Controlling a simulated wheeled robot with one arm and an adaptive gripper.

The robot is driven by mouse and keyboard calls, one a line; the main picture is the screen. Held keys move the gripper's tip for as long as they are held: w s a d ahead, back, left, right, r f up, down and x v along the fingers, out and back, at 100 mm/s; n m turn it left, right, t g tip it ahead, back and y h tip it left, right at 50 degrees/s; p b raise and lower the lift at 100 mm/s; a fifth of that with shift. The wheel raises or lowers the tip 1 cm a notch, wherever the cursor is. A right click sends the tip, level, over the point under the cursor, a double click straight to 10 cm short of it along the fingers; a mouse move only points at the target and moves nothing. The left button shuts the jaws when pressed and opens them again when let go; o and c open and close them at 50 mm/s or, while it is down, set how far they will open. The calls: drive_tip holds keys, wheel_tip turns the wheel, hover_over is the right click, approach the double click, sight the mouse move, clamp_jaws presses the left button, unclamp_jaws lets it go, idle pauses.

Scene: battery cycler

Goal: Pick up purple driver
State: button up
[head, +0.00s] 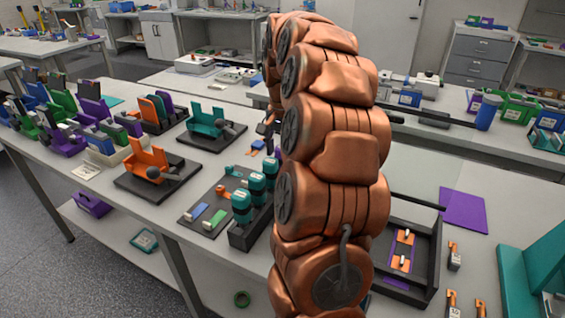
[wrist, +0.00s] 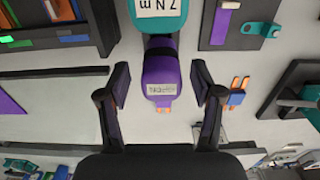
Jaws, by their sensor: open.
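The purple driver (wrist: 160,78) shows in the wrist view, with a white label on its body and a small orange part at its lower end. A larger teal driver top (wrist: 157,10) marked 7 Nm shows just above it in the picture. My gripper (wrist: 160,88) is open, with one finger on each side of the purple driver and a visible gap to both. In the head view, my arm hides most of this area. A sliver of purple (head: 277,152) shows beside the arm, behind the teal-topped drivers (head: 257,187).
The teal-topped drivers stand in a black rack (head: 245,238) on the near table. Teal (head: 207,118) and orange (head: 148,155) fixtures stand to the left. A dark tray (head: 415,225) and purple mat (head: 464,208) lie to the right. A small blue-and-orange piece (wrist: 237,92) lies right of my gripper.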

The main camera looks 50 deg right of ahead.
sight(282, 162)
drive_tip(key=shift+w+f+p, duration=0.1)
drive_tip(key=shift+f+p, duration=0.4)
drive_tip(key=shift+f, duration=1.4)
clamp_jaws()
